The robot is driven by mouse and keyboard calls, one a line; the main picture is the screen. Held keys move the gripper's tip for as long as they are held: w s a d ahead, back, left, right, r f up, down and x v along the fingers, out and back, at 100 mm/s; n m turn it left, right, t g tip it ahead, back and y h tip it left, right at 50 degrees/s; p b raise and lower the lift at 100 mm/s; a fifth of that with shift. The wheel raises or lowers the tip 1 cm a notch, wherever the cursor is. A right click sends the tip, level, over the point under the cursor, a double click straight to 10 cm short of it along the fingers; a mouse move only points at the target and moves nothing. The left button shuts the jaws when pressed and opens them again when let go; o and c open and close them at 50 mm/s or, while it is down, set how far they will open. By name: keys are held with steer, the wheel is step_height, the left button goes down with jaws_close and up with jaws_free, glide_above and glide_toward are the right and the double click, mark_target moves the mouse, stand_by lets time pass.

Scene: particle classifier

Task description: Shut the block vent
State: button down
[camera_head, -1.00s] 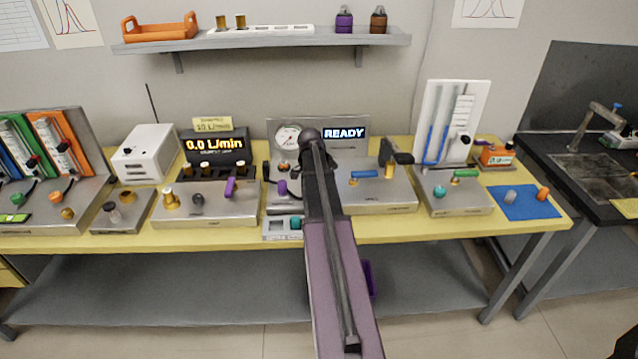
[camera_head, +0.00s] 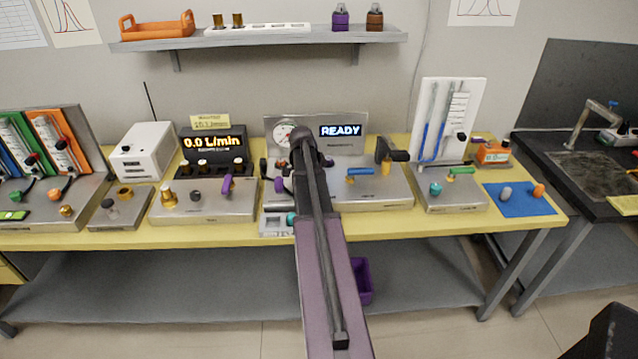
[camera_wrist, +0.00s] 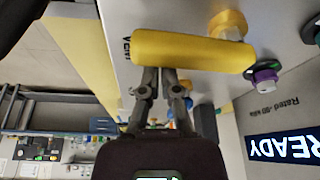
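In the wrist view a thick yellow bar handle (camera_wrist: 190,50) lies across the top, over a pale panel. Part of a printed word starting with "VE" shows beside it. My gripper (camera_wrist: 160,76) has its two dark fingers close together, with nothing seen between them. The fingertips reach the near edge of the yellow handle; I cannot tell whether they touch it. In the head view the middle device, with its lit READY display (camera_head: 341,131), stands behind my arm. The arm hides the yellow handle and my gripper there.
A blue lever (camera_head: 362,171) and a black handle (camera_head: 391,152) are on the device right of my arm. A gauge (camera_head: 285,133) is left of it. A gold knob (camera_wrist: 228,25) and a purple knob (camera_wrist: 264,74) are near the yellow handle. A shelf (camera_head: 260,40) hangs above.

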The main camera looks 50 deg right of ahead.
steer(key=shift+a, duration=0.15)
steer(key=shift+s+d, duration=0.35)
steer(key=shift+d, duration=0.15)
steer(key=shift+s+d, duration=0.7)
steer(key=shift+s, duration=0.05)
steer(key=shift+s+d+r+p, duration=0.15)
steer(key=shift+r+p, duration=0.25)
steer(key=shift+s+d+r+p, duration=0.1)
steer(key=shift+s+r+p, duration=0.05)
steer(key=shift+r+p, duration=0.2)
steer(key=w+p+v, duration=0.1)
steer(key=p+v, duration=0.7)
steer(key=shift+r, duration=0.15)
